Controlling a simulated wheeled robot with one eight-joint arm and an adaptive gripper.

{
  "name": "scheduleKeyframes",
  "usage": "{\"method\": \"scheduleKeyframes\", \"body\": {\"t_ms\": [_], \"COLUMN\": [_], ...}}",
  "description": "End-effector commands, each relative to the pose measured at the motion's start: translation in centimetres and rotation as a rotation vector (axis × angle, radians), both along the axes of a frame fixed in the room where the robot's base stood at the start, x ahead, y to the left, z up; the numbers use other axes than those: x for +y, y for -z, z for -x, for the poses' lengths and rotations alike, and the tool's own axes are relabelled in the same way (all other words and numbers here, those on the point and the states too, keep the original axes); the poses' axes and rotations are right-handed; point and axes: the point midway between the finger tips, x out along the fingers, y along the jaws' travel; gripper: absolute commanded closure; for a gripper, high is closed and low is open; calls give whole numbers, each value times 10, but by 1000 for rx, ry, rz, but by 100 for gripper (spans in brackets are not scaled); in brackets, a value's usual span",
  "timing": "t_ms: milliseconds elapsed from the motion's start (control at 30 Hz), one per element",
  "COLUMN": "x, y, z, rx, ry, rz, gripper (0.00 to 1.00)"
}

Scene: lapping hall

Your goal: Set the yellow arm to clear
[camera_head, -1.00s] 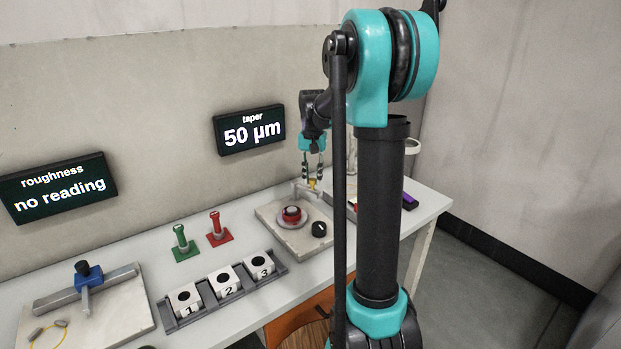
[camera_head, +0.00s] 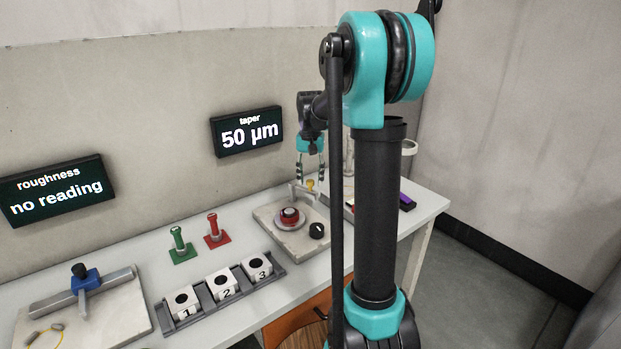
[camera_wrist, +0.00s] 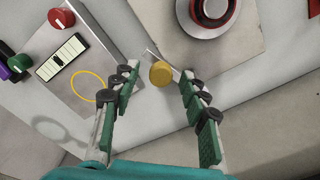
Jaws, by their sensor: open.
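The yellow arm shows as a round yellow knob (camera_wrist: 160,73) on a thin pale bar in the wrist view. In the head view its small yellow end (camera_head: 310,185) is at the back of a pale plate (camera_head: 268,213). My gripper (camera_head: 310,172) points down over that end. In the wrist view my gripper (camera_wrist: 158,79) is open, with the knob between its two green-padded fingertips and a gap on both sides. I cannot tell whether the fingertips are level with the knob. No "clear" marking is readable.
A red-and-white round part (camera_head: 289,218) and black knob (camera_head: 317,230) are on the plate. Red (camera_head: 213,230) and green (camera_head: 180,245) handles and a numbered block rack (camera_head: 225,292) stand left. A phone-like meter (camera_wrist: 62,57) lies near a yellow ring (camera_wrist: 87,86). The taper display (camera_head: 247,133) reads 50 µm.

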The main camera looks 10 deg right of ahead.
Motion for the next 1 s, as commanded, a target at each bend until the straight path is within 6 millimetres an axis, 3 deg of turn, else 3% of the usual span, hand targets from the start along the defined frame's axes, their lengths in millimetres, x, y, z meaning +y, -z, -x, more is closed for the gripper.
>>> {"method": "scheduleKeyframes", "body": {"t_ms": [233, 700, 1000], "x": [0, 0, 0], "y": [-19, -105, -120], "z": [0, 0, 0], "rx": [0, 0, 0], "ry": [0, 0, 0], "rz": [0, 0, 0], "gripper": [56, 56, 56]}}
